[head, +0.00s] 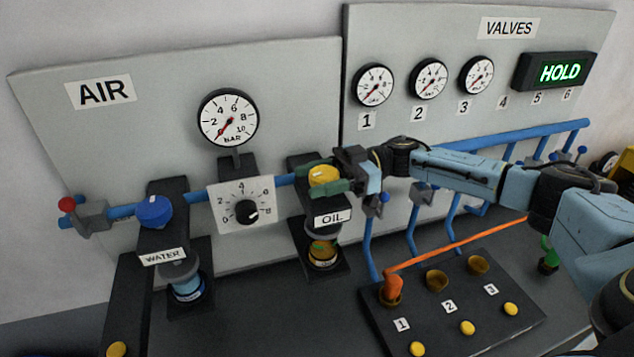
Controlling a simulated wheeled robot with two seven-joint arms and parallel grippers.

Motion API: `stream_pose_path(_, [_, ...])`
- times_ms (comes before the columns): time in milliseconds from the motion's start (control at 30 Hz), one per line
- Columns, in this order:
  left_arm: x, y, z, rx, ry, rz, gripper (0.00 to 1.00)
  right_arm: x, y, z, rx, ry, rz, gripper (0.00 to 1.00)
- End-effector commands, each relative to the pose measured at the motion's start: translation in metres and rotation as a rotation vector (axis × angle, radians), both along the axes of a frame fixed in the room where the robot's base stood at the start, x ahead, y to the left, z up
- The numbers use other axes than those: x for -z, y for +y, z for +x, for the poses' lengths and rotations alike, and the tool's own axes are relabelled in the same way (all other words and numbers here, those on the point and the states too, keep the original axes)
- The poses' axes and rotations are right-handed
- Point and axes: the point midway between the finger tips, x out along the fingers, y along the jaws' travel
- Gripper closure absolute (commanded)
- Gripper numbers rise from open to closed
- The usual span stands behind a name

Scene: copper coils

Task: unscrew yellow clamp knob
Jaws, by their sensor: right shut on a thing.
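The yellow clamp knob (323,174) sits on top of the black OIL unit (322,210), on the blue pipe. My right gripper (325,177) reaches in from the right and is shut on the knob, with one green fingertip on its far side and one on its near side. The fingers hide part of the knob's rim. A matching blue knob (153,210) tops the WATER unit (168,242) to the left. My left gripper is not in view.
A dial box (243,205) stands between the units. Blue pipes (412,228) and small valves lie behind. A red-knobbed valve (90,211) is far left.

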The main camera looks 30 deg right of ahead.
Motion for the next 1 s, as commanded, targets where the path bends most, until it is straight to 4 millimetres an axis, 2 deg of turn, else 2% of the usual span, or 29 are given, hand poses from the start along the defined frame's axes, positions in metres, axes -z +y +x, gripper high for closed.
stream_pose_path(300, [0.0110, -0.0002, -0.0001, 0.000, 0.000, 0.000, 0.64, 0.0013, 0.0012, -0.0016, -0.110, 0.000, 0.001, 0.71])
stream_pose_path(800, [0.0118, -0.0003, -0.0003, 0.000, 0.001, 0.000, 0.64, 0.0012, 0.0018, -0.0028, -0.131, 0.002, 0.001, 0.71])
stream_pose_path(833, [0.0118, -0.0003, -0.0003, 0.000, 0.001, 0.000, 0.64, 0.0013, 0.0018, -0.0028, -0.131, 0.002, 0.001, 0.47])
stream_pose_path(1000, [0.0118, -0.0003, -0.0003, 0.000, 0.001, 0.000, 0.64, 0.0008, 0.0016, -0.0025, -0.130, 0.001, 0.002, 0.26])
